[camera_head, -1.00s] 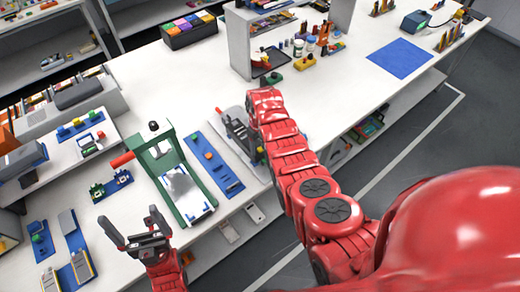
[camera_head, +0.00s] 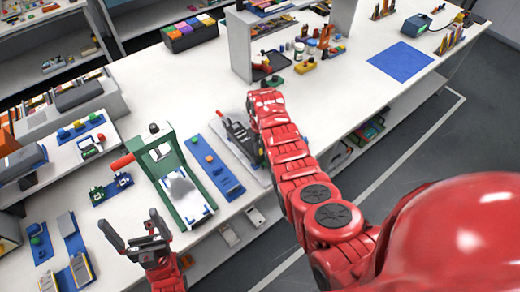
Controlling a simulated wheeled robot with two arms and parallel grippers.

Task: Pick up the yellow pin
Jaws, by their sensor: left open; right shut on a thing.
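My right gripper (camera_head: 232,127) reaches over a grey plate right of the long blue strip, its arm coming in from the right. Its dark fingers are shut. My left gripper (camera_head: 130,231) is open and empty, near the front edge of the table, below the green-framed press.
The green press (camera_head: 165,157) with a red handle stands between my grippers. The blue strip (camera_head: 222,175) with small coloured blocks lies beside it. A grey shelf unit (camera_head: 240,48) rises behind my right gripper.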

